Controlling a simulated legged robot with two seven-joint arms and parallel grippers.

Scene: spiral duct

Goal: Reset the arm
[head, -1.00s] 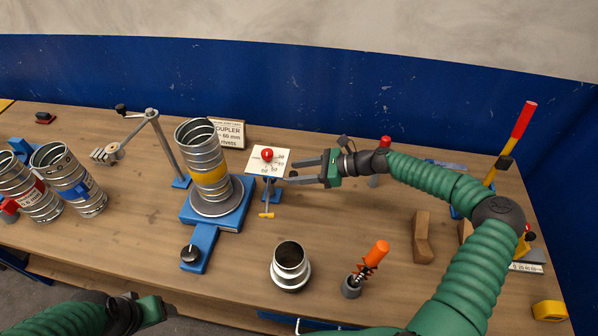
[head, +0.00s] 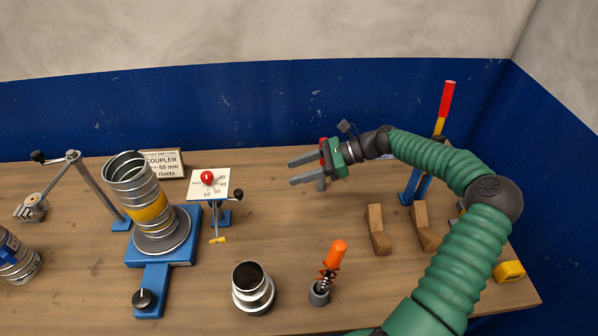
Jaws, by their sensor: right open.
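My right gripper (head: 300,171) is open and empty, its two fingers pointing left above the back right part of the table. Its green corrugated arm comes in from the lower right. To its left is a white dial plate (head: 219,184) with a red knob (head: 207,178) on a blue stand, apart from the fingertips. Further left, a spiral duct (head: 139,190) with a yellow band stands on a round plate over a blue base (head: 152,280). My left gripper is out of view.
A metal coupler (head: 252,290) and an orange-handled tool (head: 332,262) stand at the front. Wooden blocks (head: 378,232) and a red-and-yellow lever (head: 444,108) are at right. A jointed metal arm (head: 95,185) stands at left. Bare table lies below the right gripper.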

